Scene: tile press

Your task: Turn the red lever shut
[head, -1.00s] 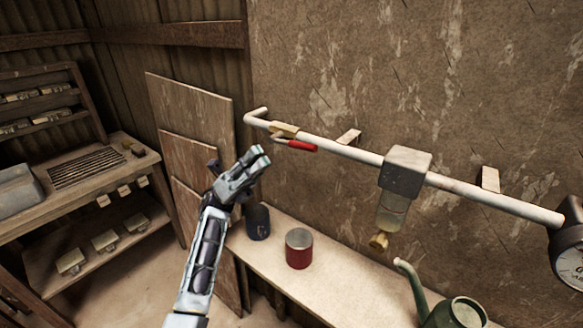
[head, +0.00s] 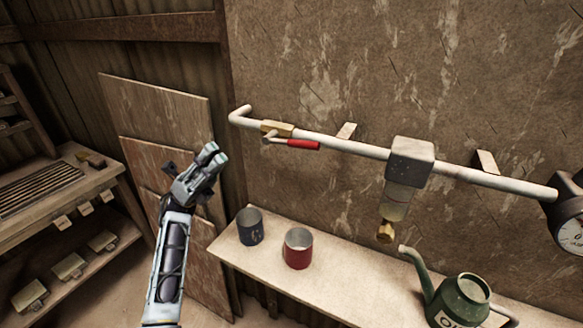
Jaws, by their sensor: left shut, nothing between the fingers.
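The red lever (head: 303,145) is a short red-sleeved handle on a brass valve (head: 277,128) near the left end of the white pipe (head: 340,145) on the wall. The lever lies roughly along the pipe, just below it. My left gripper (head: 213,157) is shut and empty, to the left of the lever and a little lower in the picture, apart from it. My right gripper is not in view.
Below the pipe a shelf (head: 350,275) bears a dark blue mug (head: 250,226), a red mug (head: 298,248) and a green oil can (head: 460,300). A grey block (head: 410,162) and a gauge (head: 570,215) sit on the pipe. Boards (head: 160,115) lean at left.

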